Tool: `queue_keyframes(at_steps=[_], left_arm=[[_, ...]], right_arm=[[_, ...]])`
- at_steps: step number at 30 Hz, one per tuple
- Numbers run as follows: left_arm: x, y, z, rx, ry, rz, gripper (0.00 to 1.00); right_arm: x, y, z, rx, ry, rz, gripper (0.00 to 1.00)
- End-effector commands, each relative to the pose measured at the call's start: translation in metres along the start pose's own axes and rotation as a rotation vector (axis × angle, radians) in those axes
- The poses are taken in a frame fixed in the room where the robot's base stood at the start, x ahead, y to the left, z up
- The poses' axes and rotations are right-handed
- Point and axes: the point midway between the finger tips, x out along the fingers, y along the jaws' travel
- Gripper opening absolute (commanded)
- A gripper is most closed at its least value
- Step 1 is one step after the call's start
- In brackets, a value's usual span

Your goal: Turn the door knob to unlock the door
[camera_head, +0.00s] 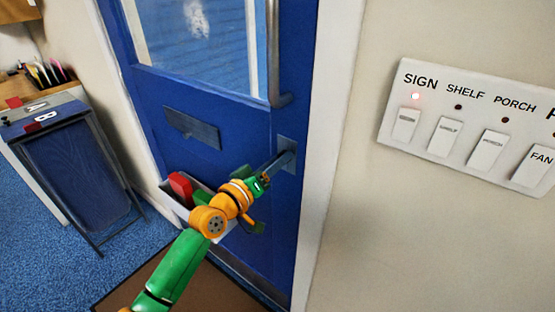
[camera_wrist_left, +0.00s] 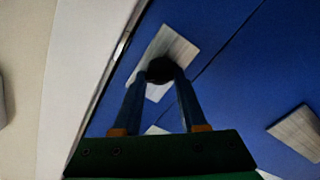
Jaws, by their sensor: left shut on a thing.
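The blue door (camera_head: 226,90) has a tall window and a small metal plate (camera_head: 288,146) near its right edge. My left gripper (camera_head: 280,161) reaches in from the lower left, with its fingertips at this plate. In the left wrist view the dark, round door knob (camera_wrist_left: 160,69) stands in front of the metal plate (camera_wrist_left: 178,46). The two fingers of my left gripper (camera_wrist_left: 161,82) lie on either side of the knob and are shut on it. In the head view the fingers mostly hide the knob. My right gripper is not in view.
A vertical pull handle (camera_head: 273,55) is above the plate. A mail slot (camera_head: 192,128) and a bin with red and green items (camera_head: 181,188) are on the left. A switch panel (camera_head: 470,125) is on the right wall, its SIGN light lit red. A blue-fronted stand (camera_head: 78,165) is far left.

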Motion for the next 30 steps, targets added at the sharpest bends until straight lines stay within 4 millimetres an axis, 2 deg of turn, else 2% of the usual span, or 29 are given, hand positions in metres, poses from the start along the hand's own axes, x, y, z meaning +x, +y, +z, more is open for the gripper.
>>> queue_keyframes(at_steps=[18,30], left_arm=[[0.000,-0.001,0.000,-0.572,-0.001,-0.001,0.00],[0.000,-0.002,0.001,-0.826,-0.001,-0.001,0.00]], right_arm=[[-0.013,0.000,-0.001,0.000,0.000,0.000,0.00],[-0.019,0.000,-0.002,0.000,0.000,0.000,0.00]])
